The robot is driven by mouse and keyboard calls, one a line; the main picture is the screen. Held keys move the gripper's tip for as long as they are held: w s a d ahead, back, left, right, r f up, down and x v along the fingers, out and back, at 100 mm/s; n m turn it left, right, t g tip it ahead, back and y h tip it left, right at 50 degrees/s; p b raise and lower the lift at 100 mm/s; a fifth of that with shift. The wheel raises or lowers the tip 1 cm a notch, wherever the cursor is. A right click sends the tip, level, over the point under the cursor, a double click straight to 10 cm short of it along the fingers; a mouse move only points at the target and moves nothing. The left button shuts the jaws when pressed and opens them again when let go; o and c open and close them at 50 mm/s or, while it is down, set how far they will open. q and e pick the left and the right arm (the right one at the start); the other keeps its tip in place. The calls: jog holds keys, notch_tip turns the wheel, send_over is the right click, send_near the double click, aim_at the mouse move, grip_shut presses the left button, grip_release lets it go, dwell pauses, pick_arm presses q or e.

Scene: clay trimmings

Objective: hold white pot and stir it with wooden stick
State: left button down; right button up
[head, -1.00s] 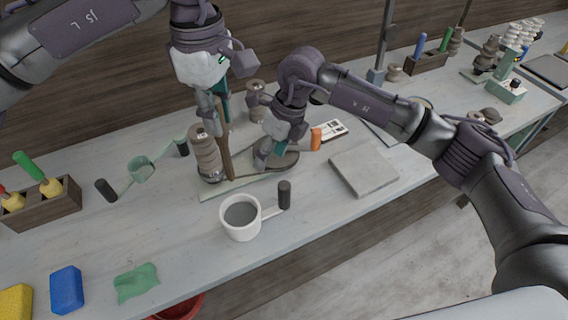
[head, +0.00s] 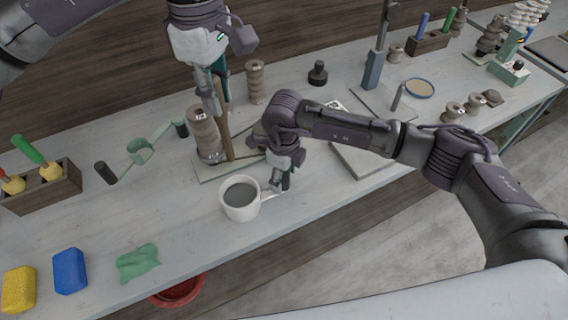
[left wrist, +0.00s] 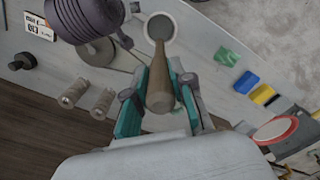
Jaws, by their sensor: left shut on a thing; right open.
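The white pot (head: 238,210) stands upright on the bench with grey contents inside. Its handle points right. My left gripper (head: 221,98) is shut on the wooden stick (head: 228,138), which hangs nearly upright behind and left of the pot. In the left wrist view the stick (left wrist: 160,85) sits between the fingers of the left gripper (left wrist: 160,92), and its far end overlaps the near rim of the pot (left wrist: 147,30).
A stacked roller (head: 204,135) stands behind the pot on a pale board (head: 210,170). A green cloth (head: 137,262), blue sponge (head: 69,270) and yellow sponge (head: 18,288) lie front left. A grey slab (head: 358,158) lies right of my right gripper.

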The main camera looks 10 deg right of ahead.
jog(key=shift+f, duration=0.45)
jog(key=shift+c, duration=0.2)
grip_shut()
jog(key=shift+a, duration=0.1)
pick_arm(q)
jog(key=a+f+h, duration=0.2)
jog(key=a+f, duration=0.1)
jog(key=f, duration=1.4)
jog(key=shift+w+f, duration=0.25)
jog(key=shift+w, duration=0.05)
